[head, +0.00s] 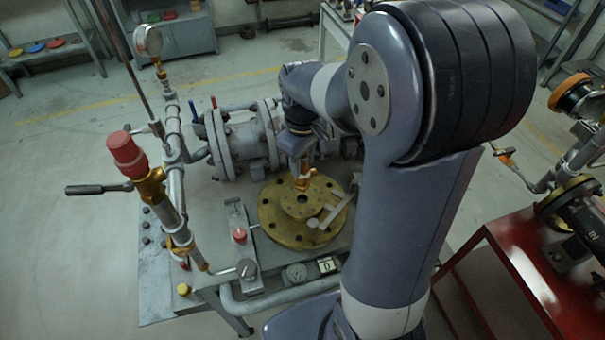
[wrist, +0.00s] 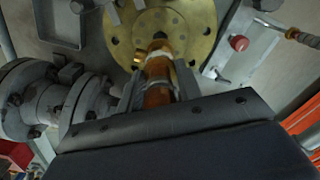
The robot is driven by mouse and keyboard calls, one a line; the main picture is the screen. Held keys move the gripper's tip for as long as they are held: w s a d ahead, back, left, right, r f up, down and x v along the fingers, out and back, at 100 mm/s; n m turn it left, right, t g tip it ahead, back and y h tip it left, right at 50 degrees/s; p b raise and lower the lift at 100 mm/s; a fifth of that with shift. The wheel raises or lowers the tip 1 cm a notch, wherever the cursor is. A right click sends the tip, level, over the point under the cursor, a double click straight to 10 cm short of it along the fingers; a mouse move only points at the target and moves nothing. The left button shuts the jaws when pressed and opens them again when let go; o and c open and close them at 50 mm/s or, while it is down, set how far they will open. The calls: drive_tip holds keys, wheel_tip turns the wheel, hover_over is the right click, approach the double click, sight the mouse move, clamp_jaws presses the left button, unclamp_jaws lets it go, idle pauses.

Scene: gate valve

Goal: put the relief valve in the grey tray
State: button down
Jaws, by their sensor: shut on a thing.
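My gripper (wrist: 152,92) is shut on a small brass and orange fitting, which looks like the relief valve (wrist: 158,68). In the head view the valve (head: 303,180) hangs upright below my gripper (head: 302,165), over the middle of a round brass flange (head: 272,222). I cannot tell whether its lower end touches the flange. A dark grey, square-rimmed thing at the upper left of the wrist view may be the grey tray (wrist: 42,30). In the head view my arm covers most of that side of the bench, so the tray is not clear there.
A grey flanged pipe body (head: 243,145) stands behind the brass flange. A tall pipe with a red cap (head: 127,155) rises at left. A red bench (head: 520,275) stands at right.

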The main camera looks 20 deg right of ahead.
wheel_tip(320, 180, up, 3)
drive_tip(key=shift+r, duration=0.2)
drive_tip(key=shift+r+p, duration=1.95)
drive_tip(key=shift+r, duration=0.25)
drive_tip(key=shift+f, duration=0.1)
